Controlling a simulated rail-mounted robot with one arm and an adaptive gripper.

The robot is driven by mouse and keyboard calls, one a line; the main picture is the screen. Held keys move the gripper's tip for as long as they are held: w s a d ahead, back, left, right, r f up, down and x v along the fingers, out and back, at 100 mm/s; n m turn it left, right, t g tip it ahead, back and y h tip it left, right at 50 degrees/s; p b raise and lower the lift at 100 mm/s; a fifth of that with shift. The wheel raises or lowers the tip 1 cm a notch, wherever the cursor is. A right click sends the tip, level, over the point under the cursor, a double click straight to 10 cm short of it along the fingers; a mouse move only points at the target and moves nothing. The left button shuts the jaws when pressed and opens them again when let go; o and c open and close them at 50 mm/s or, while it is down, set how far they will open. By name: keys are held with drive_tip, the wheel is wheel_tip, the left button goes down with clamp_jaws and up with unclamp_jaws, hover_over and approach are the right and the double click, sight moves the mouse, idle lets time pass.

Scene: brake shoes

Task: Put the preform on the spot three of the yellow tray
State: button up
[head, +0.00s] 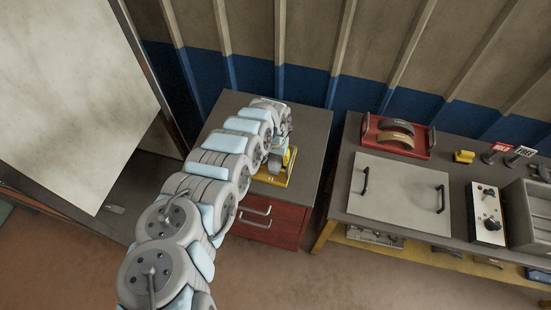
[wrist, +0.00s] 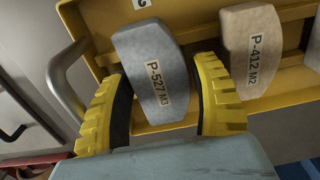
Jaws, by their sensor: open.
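The yellow tray (head: 291,176) is on the dark-topped cabinet, partly hidden by my arm in the head view. The wrist view shows its yellow body (wrist: 98,24) from close up. A grey preform marked P-527 M3 (wrist: 150,55) leans in the tray, its lower end between my fingers. A tan preform marked P-412 M2 (wrist: 252,45) is to its right in the tray. My gripper (wrist: 160,82) is open, with one yellow ribbed finger on each side of the grey preform. Any contact is hard to tell. In the head view my gripper (head: 279,158) is at the tray.
A third piece (wrist: 315,48) is cut off at the wrist view's right edge.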

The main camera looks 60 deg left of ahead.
sight(276, 159)
wheel_tip(276, 159, up, 12)
drive_tip(key=shift+r+p, duration=0.2)
drive_tip(key=shift+p, duration=0.15)
idle(0.9)
